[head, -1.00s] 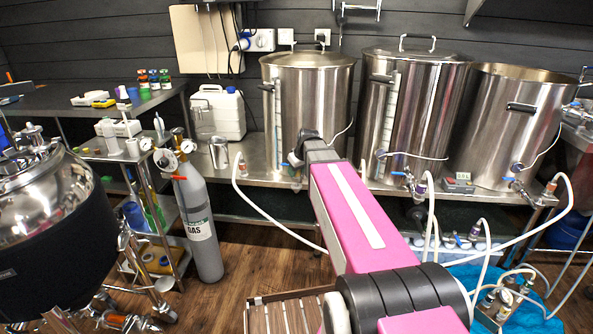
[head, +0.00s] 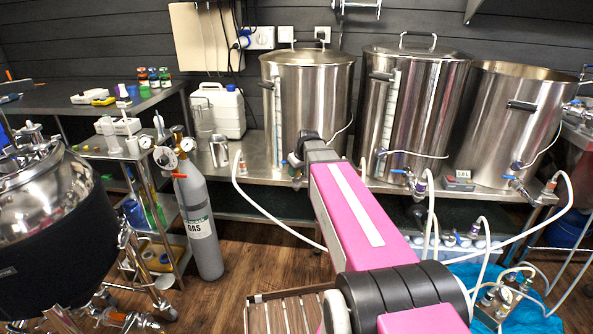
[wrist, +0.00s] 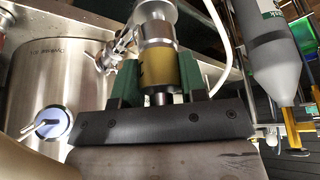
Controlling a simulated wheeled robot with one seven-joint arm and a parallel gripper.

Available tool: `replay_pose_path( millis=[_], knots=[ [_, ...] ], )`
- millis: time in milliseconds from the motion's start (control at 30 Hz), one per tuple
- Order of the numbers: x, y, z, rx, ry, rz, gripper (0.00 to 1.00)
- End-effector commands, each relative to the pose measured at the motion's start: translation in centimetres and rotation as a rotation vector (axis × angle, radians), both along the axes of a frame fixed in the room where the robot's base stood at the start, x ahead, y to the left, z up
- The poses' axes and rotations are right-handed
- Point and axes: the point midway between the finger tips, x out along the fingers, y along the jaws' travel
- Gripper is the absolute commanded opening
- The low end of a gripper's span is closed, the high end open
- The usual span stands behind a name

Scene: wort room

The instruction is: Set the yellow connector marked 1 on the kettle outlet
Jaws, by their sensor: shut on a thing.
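My gripper (wrist: 166,88) is shut on the yellow connector (wrist: 158,68), a metal cylinder with a yellow band, held between two green fingers in the wrist view. A dark mark shows at the band's edge, but I cannot read it. A metal fitting (wrist: 153,14) lies in line with the connector's far end; I cannot tell whether they are joined. The left kettle (head: 305,88) stands on the steel bench, and its wall also fills the left of the wrist view (wrist: 60,85). In the head view my arm reaches to its lower front and hides the fingers and connector.
A clamp-like metal fitting (wrist: 118,50) sits close beside the left finger. A white hose (head: 262,212) hangs from the bench edge left of my arm. A grey gas cylinder (head: 200,215) stands on the floor to the left. Two more kettles (head: 412,110) stand to the right.

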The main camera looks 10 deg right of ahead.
Motion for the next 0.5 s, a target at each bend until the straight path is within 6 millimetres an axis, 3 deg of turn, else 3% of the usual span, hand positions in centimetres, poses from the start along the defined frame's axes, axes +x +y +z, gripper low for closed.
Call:
replay_pose_path(
  millis=[500],
  knots=[
    [0.01,0.01,-0.87,0.0,0.0,0.0,0.11]
  ],
)
